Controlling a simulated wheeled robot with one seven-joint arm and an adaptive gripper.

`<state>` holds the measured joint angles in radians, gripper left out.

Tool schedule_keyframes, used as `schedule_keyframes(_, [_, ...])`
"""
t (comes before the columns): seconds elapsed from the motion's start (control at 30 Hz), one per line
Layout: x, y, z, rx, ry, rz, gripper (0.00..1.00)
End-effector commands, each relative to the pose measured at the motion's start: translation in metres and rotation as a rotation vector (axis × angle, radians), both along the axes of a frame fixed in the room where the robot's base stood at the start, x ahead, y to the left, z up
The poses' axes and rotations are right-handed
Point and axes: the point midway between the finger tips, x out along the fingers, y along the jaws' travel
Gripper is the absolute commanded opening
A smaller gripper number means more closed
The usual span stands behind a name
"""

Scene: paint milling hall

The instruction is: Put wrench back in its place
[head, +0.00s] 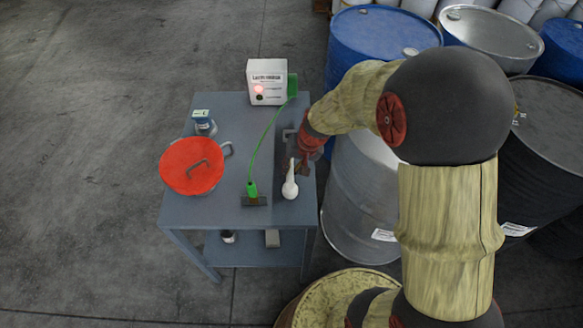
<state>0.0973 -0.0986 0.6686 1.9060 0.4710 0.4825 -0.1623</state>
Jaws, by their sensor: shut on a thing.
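My gripper (301,166) is over the right side of the grey-blue table (218,212), reaching down from the right. It is shut on a pale, long-handled tool (290,188) with a rounded lower end, which stands roughly upright in the picture. This may be the wrench, but its shape is too small to be sure. Whether its lower end touches the table top cannot be told. A small grey bracket-like piece (288,134) lies just behind the gripper and is partly hidden by it. No marked place for the wrench can be made out.
A red-lidded pot (192,167) and a small labelled jar (205,124) stand at the left. A white box with a red light (267,84) stands at the back. Drums (362,205) crowd the right.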

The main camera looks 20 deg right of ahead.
Motion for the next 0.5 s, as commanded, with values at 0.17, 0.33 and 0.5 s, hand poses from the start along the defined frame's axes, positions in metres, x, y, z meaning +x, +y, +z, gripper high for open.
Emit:
schedule_keyframes(0.17, [0.0007,-0.0001,0.0004,-0.001,-0.002,-0.001,0.0])
schedule_keyframes(0.33, [0.0009,-0.0001,-0.0036,-0.001,-0.002,-0.001,0.0])
schedule_keyframes(0.5, [0.0015,-0.0002,-0.0092,-0.001,-0.002,-0.001,0.0])
